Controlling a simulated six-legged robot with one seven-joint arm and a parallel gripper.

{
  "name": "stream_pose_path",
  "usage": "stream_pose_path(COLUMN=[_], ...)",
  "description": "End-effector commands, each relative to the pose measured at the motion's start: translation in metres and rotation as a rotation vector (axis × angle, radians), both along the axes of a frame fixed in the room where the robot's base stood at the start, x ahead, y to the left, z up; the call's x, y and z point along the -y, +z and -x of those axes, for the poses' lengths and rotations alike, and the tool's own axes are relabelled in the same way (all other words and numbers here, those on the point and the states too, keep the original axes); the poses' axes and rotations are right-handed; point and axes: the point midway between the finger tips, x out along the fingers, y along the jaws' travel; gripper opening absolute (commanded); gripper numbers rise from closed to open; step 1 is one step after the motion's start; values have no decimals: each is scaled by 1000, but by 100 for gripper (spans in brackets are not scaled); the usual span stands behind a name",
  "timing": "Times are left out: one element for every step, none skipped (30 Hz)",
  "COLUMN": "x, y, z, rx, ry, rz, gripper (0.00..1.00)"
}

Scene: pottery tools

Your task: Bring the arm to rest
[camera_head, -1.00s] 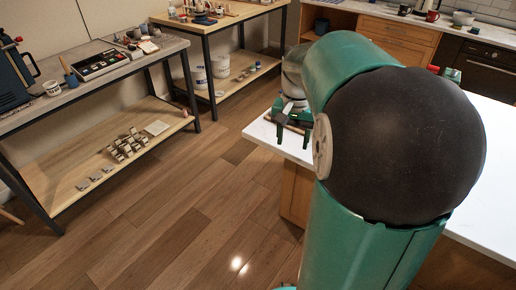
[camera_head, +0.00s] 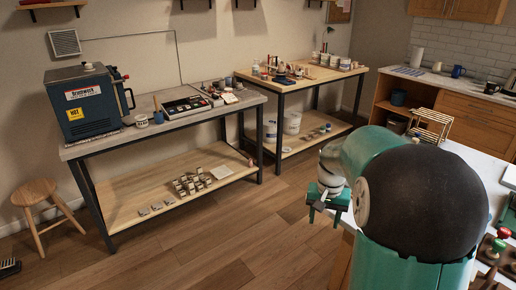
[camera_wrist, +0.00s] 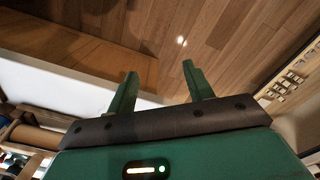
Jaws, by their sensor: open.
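My green arm with a large black joint cover fills the right of the head view. My gripper (camera_head: 324,207) shows small at its left, beyond the arm, by the edge of the white counter (camera_head: 476,158). In the wrist view my gripper (camera_wrist: 159,72) has its two green fingers spread wide apart. Nothing is between them; the wood floor (camera_wrist: 220,30) and the counter's white edge lie beyond.
A workbench with a blue kiln (camera_head: 88,102) stands at the left, a wooden stool (camera_head: 47,208) beside it. A second bench (camera_head: 300,80) stands behind. Tools with green and red knobs (camera_head: 497,243) lie on the counter at the right. The floor (camera_head: 215,240) between is clear.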

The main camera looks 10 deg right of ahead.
Motion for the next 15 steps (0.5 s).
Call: stream_pose_path(x=[-1, -2, -5, -8, -13, -19, -25, -32, -42, -49, -56, -66, -73, -79, -88], y=[1, 3, 6, 10, 15, 23, 29, 36, 46, 53, 60, 68, 74, 79, 86], z=[0, 1, 3, 4, 6, 10, 14, 18, 25, 30, 36, 44, 50, 56, 65], rx=[2, 5, 12, 18, 29, 44, 57, 71, 94, 110, 127, 149, 166, 182, 204], ry=[2, 5, 12, 19, 29, 46, 59, 75, 100, 121, 139, 164, 184, 203, 229], rz=[0, 1, 2, 2, 3, 6, 7, 9, 12, 14, 17, 21, 24, 28, 33], gripper=[52, 52, 52, 52, 52, 52, 52, 52, 52, 52, 52, 52, 52, 52, 52])
